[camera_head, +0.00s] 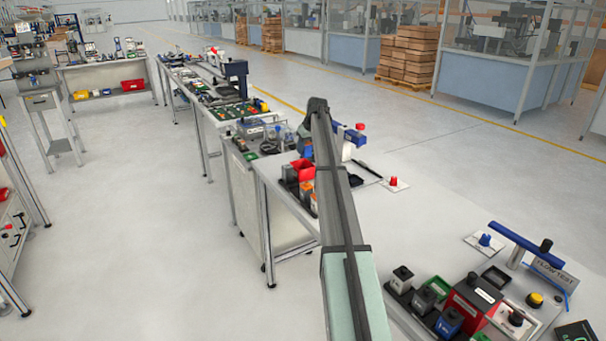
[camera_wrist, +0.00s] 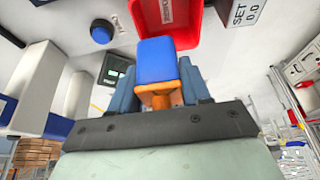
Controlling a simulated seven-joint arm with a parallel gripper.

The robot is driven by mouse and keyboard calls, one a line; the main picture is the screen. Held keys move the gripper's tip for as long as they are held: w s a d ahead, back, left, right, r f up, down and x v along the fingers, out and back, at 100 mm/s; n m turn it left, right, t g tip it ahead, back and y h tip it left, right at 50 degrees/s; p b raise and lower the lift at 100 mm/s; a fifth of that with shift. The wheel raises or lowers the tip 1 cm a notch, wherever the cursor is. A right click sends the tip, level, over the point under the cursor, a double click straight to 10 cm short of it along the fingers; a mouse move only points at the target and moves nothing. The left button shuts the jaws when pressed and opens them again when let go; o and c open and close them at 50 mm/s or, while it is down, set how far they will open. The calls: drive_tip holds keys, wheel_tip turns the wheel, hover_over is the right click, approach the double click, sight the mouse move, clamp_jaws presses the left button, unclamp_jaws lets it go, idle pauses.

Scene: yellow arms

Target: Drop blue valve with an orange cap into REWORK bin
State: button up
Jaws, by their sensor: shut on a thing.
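In the wrist view, my gripper (camera_wrist: 158,88) is shut on the blue valve (camera_wrist: 157,60), with its orange cap (camera_wrist: 162,98) between the fingers. The blue body points away from the gripper towards the top of the picture. A red bin (camera_wrist: 192,20) with a white label lies right beyond the valve, and the valve overlaps its edge in the picture. The label is too small to read surely. In the head view, a red bin (camera_head: 303,168) stands on the far bench beside my arm.
In the wrist view, a blue round button (camera_wrist: 102,32), a dark display (camera_wrist: 115,70) and a "SET 0.0" box (camera_wrist: 240,12) are near the bin. White blocks (camera_wrist: 40,85) stand at left. In the head view, a flow test station (camera_head: 545,265) is at the right.

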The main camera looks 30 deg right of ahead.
drive_tip(key=o, duration=1.2)
drive_tip(key=v, duration=1.3)
drive_tip(key=shift+s+r, duration=0.1)
drive_tip(key=shift+r, duration=0.25)
